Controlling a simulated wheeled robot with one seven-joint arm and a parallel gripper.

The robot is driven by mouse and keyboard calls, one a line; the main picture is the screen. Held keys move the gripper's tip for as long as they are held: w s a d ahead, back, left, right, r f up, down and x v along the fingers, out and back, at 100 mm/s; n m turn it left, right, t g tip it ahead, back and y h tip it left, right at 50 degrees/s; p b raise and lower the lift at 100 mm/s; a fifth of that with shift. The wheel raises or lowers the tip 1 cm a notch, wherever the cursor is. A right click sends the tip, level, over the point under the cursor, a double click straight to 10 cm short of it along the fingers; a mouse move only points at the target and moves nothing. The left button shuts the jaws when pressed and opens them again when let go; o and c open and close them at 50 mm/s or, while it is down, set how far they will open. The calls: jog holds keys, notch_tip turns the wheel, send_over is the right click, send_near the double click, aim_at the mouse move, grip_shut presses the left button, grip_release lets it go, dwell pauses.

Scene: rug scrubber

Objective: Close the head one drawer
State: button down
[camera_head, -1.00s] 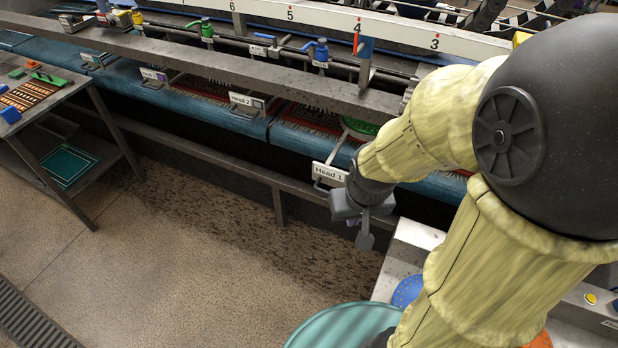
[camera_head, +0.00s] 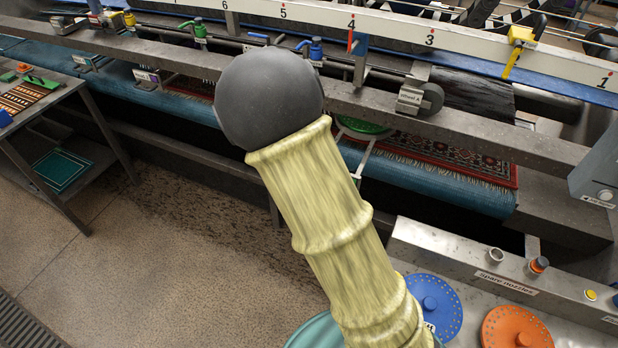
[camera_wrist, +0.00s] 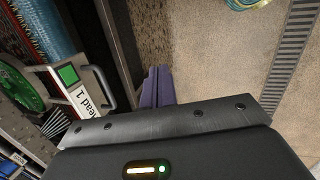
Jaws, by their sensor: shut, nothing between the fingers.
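The head one drawer carries a white "Head 1" label (camera_wrist: 86,106) and a dark bar handle (camera_wrist: 104,88) in the wrist view. A green disc (camera_wrist: 22,86) sits in its frame behind the label. In the head view the disc (camera_head: 362,125) and a pale drawer rail (camera_head: 365,158) show under the beam, the rail reaching forward, so the drawer stands out. My arm hides its front there. My gripper's fingers (camera_wrist: 158,87) are together and empty in the wrist view, to the right of the handle and apart from it. My gripper is hidden in the head view.
A grey beam (camera_head: 240,76) runs above the drawers. A blue roller and patterned rug (camera_head: 450,165) lie right of the drawer. A spare nozzles bench (camera_head: 455,250) with blue (camera_head: 433,303) and orange discs (camera_head: 516,328) stands front right. The floor (camera_head: 190,265) at left is clear.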

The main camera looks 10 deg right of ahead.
jog(key=w+a+n+t+h, duration=0.2)
jog(key=w+a+n+t, duration=0.2)
jog(key=n, duration=0.4)
jog(key=w+a+n+t+h+b, duration=0.1)
jog(key=w+a+n+t, duration=0.3)
jog(key=n, duration=0.5)
jog(key=shift+w+r+h, duration=0.45)
jog(key=shift+w+h, duration=0.05)
jog(key=shift+w, duration=0.75)
jog(key=r+p+x, duration=0.1)
jog(key=p+x, duration=0.3)
jog(key=x, duration=0.9)
jog(key=shift+w+d+r, duration=0.15)
jog(key=shift+w+d, duration=0.15)
jog(key=shift+w, duration=0.25)
jog(key=shift+w, duration=0.15)
